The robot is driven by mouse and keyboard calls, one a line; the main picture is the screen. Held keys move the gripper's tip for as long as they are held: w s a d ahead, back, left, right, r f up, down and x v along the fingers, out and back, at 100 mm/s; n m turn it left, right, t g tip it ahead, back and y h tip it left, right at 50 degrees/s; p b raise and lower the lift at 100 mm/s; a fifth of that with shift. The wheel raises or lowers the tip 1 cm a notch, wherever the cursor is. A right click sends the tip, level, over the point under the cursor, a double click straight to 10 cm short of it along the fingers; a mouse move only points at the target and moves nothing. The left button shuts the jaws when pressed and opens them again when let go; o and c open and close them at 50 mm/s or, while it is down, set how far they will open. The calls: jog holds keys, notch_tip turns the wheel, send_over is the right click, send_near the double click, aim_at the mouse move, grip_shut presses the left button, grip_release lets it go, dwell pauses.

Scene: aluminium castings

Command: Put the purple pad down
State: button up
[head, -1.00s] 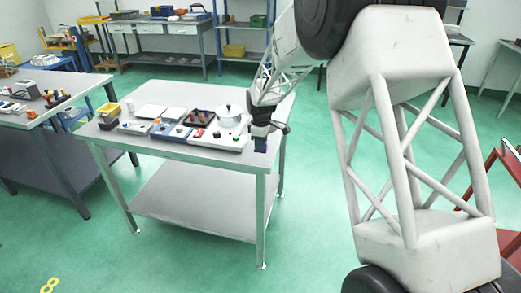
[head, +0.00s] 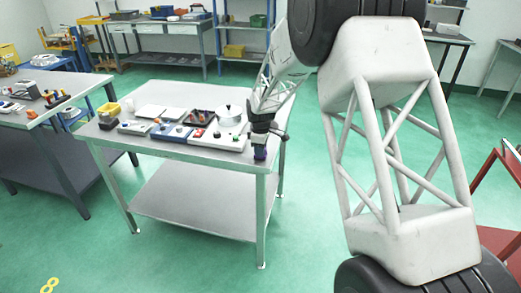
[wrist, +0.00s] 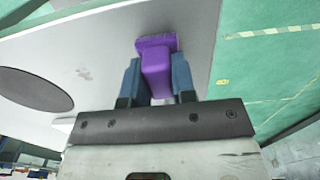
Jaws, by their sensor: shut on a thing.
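The purple pad (wrist: 155,62) is between the two blue fingers of my gripper (wrist: 156,80) in the wrist view, and the fingers are shut on it. In the head view my gripper (head: 260,150) points down at the right front corner of the grey table (head: 215,158), and the pad (head: 260,154) shows small and dark at its tip. The wrist view shows the pale table top (wrist: 95,35) behind the pad, near its edge. I cannot tell whether the pad touches the top.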

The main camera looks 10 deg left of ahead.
jog(key=shift+f, duration=0.1)
jog(key=o, duration=0.9)
notch_tip(320, 180, up, 12)
jog(key=shift+r, duration=0.1)
dwell(0.5)
dwell(0.5)
